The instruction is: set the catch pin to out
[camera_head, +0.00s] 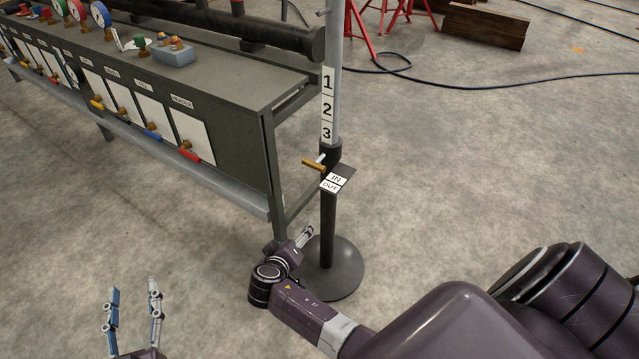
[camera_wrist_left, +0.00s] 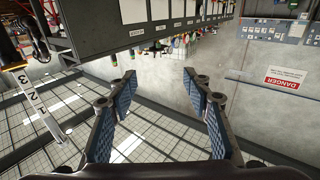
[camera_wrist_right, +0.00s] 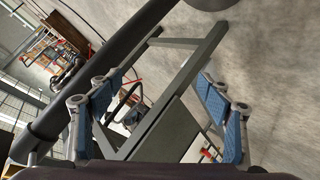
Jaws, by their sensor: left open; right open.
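The catch pin (camera_head: 314,165) is a small brass-coloured handle on a pale stem, at the dark collar of the upright post. It sticks out to the left, just above a small plate (camera_head: 346,172) marked IN and OUT, nearer the IN label. I cannot tell how far the pin is drawn. My right gripper (camera_head: 304,237) is low, left of the post and below the pin, open and apart from it. My left gripper (camera_head: 134,287) is open and empty at lower left, well away. In the right wrist view the dark post (camera_wrist_right: 110,70) crosses beside the open fingers (camera_wrist_right: 152,80).
The grey post (camera_head: 334,50) carries numbers 1, 2, 3 and stands on a round base (camera_head: 338,275). A grey bench (camera_head: 230,150) with labelled panels and coloured handles is to the left. A black hose (camera_head: 450,80) lies behind.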

